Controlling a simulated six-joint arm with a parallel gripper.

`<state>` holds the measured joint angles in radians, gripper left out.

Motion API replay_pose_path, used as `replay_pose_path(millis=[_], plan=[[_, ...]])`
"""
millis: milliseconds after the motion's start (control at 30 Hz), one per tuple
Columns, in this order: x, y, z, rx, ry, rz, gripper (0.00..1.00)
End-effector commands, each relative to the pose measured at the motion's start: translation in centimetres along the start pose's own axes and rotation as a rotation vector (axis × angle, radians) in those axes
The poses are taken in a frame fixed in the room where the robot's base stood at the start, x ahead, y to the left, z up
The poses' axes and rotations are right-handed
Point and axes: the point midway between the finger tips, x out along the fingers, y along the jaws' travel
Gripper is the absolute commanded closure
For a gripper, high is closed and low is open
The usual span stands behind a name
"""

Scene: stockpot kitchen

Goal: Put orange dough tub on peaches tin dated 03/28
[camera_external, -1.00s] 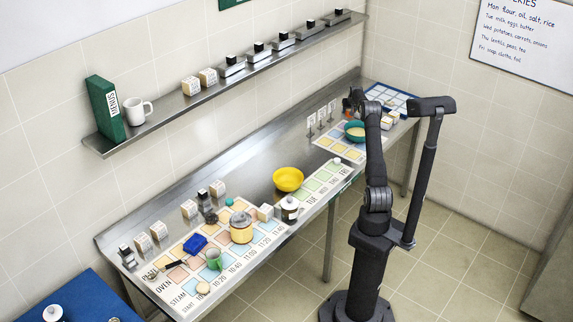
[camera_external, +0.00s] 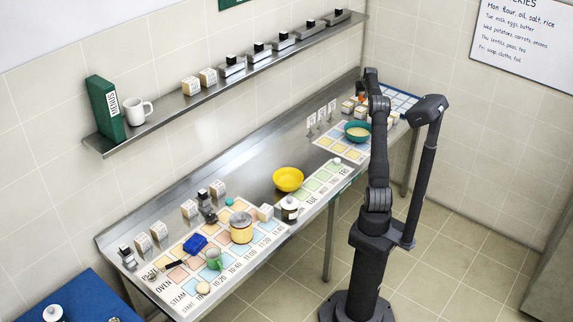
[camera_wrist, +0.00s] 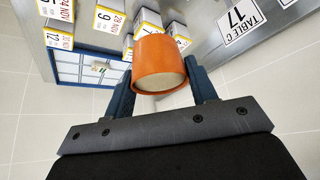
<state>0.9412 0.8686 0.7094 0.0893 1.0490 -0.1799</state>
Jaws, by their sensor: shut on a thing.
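The orange dough tub (camera_wrist: 160,62) is in the wrist view, tilted, with its pale round end towards the camera. My gripper (camera_wrist: 163,85) is shut on it, one blue finger on each side. Beyond it are several white and yellow date-labelled tins, including one at the upper left (camera_wrist: 58,10) reading 24 NOV and one (camera_wrist: 108,18) reading 28 NOV. The tub partly hides some of them. I cannot make out a label reading 03/28 or the word peaches. In the external view my arm hides the gripper and tub; small tins (camera_external: 347,107) show beside the arm.
A blue-bordered grid board (camera_wrist: 88,68) lies near the tins. A card reading TABLE C 17 (camera_wrist: 243,18) is at the upper right. On the counter, a teal bowl (camera_external: 357,131) and standing cards (camera_external: 321,115) are nearby. A yellow bowl (camera_external: 288,179) is farther left.

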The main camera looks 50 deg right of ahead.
Motion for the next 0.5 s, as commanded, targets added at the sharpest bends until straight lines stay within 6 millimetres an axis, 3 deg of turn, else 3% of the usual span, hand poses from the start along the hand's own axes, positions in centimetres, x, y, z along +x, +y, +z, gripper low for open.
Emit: replay_pose_path(millis=[67, 200, 400, 500], plan=[[-2.5, 0.0, -1.6, -0.001, 0.007, 0.001, 0.73], [-5.1, 0.0, -3.0, -0.001, 0.003, 0.000, 0.73], [-7.2, 0.0, -4.2, -0.001, 0.002, 0.000, 0.73], [-7.3, -2.2, -4.2, -0.028, -0.001, -0.016, 0.73]])
